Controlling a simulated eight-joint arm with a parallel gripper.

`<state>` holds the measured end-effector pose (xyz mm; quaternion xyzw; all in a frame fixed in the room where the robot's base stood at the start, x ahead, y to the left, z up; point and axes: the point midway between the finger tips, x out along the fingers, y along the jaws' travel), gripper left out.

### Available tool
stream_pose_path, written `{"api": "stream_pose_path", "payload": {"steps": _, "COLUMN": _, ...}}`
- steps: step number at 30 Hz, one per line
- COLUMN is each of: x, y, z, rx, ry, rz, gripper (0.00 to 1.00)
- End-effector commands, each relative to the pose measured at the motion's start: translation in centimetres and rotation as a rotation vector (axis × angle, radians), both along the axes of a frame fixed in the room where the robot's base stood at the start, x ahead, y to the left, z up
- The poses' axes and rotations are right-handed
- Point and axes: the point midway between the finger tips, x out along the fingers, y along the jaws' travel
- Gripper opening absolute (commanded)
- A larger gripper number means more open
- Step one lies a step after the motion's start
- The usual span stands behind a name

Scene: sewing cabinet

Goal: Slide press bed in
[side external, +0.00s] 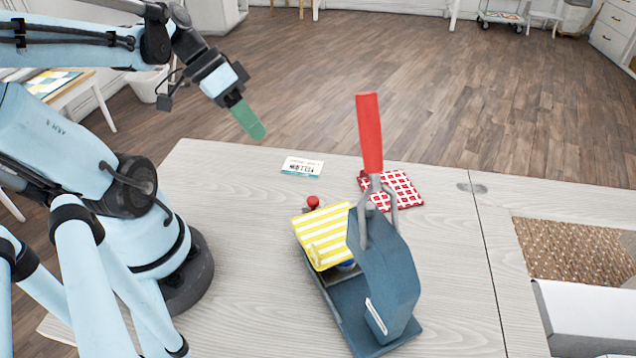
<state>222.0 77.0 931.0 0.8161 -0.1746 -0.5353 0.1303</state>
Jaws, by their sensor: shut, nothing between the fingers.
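The press is a blue-grey machine (386,275) with an upright red lever (369,135), standing on the pale wooden table. Its bed (322,235) carries a yellow-and-white striped cloth and extends out to the left of the press body. A small red knob (313,201) stands at the bed's far edge. My gripper (258,132) has green fingers, shut and empty, pointing down to the right. It is in the air, above and to the left of the press, apart from the bed and the knob. The press body hides the right part of the bed.
A red-and-white patterned cloth (405,190) lies behind the press. A small printed card (302,167) lies near the table's back edge. A woven brown panel (570,250) and a white box (585,315) are at the right. The table left of the press is clear.

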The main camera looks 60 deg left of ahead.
Motion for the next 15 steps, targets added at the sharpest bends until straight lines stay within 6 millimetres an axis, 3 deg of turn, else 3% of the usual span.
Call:
{"api": "stream_pose_path", "payload": {"steps": 8, "x": 0.8, "y": 0.1, "z": -0.7, "rx": -0.001, "ry": 0.000, "rz": -0.051, "gripper": 0.00}}
{"api": "stream_pose_path", "payload": {"steps": 15, "x": 1.6, "y": -1.0, "z": -2.8, "rx": -0.002, "ry": 0.000, "rz": -0.051, "gripper": 0.00}}
